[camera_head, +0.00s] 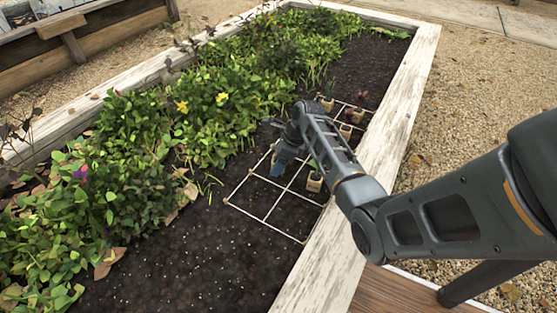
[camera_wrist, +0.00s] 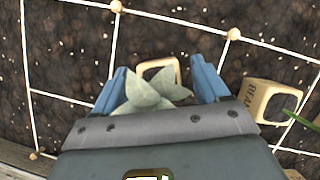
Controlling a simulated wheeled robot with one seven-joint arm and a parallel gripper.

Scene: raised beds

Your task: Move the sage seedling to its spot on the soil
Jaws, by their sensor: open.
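The sage seedling has pale grey-green leaves (camera_wrist: 150,92) and a small light wooden pot (camera_wrist: 158,66), seen in the wrist view. My gripper (camera_wrist: 159,72) is open, with one blue finger on each side of this pot. I see no clear contact between fingers and pot. My gripper's body hides the near side of the seedling. In the head view my gripper (camera_head: 282,162) points down over the string grid (camera_head: 262,220) on the dark soil, and the sage is hidden there behind my arm.
A pot lettered "BEAN" (camera_wrist: 258,98) stands close right of my gripper in the wrist view. Other small pots (camera_head: 345,130) stand farther back along the grid. Dense leafy plants (camera_head: 120,190) fill the left side. A white wooden edge (camera_head: 330,245) borders the bed. The near grid cells are bare.

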